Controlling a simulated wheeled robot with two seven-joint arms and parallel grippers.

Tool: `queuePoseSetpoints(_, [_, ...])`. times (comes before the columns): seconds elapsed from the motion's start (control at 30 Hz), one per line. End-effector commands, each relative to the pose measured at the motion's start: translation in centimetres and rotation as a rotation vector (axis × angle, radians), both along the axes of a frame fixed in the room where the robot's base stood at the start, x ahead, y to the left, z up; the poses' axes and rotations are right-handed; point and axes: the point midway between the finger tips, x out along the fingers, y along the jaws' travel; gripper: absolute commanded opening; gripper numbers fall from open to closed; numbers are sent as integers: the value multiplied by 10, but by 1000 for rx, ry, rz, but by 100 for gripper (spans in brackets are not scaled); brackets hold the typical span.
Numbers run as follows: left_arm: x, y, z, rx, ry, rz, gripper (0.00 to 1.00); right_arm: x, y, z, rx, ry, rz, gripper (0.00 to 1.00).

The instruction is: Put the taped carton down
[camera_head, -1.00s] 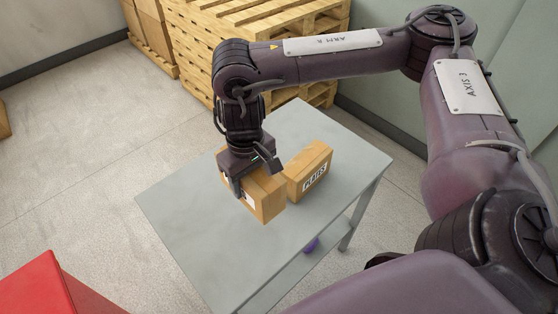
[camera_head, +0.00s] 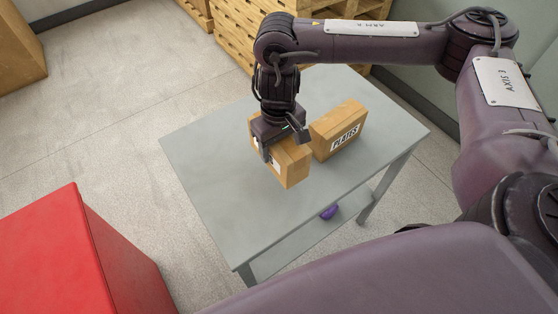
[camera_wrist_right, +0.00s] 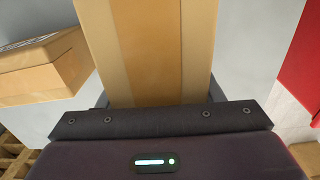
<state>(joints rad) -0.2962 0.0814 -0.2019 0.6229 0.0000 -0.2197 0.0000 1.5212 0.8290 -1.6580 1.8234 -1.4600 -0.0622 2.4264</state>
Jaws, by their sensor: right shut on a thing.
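The taped carton (camera_head: 292,163) is a brown box over the grey table, left of a second carton. I cannot tell whether the carton's underside touches the table (camera_head: 225,175). My left gripper is not in view.
A carton marked PLATES (camera_head: 338,132) stands close on the right. The table is bare to the left and front. A red box-shaped unit (camera_head: 110,255) stands at lower left. Wooden pallets (camera_head: 228,35) are behind. A purple item (camera_head: 329,212) lies on the lower shelf.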

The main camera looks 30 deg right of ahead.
Motion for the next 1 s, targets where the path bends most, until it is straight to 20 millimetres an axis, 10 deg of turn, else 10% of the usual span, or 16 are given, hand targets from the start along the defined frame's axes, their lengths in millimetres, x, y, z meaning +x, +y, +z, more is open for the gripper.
queuePoseSetpoints(0.47, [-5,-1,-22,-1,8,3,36,0,0,-53,1,-1,1,21])
queuePoseSetpoints(0.87, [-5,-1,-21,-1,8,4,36,1,0,-56,1,-2,1,21])
queuePoseSetpoints(0.9, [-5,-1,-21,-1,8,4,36,0,0,-57,0,-1,1,62])
queuePoseSetpoints(1.0, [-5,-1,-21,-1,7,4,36,0,0,-57,0,-1,1,76])
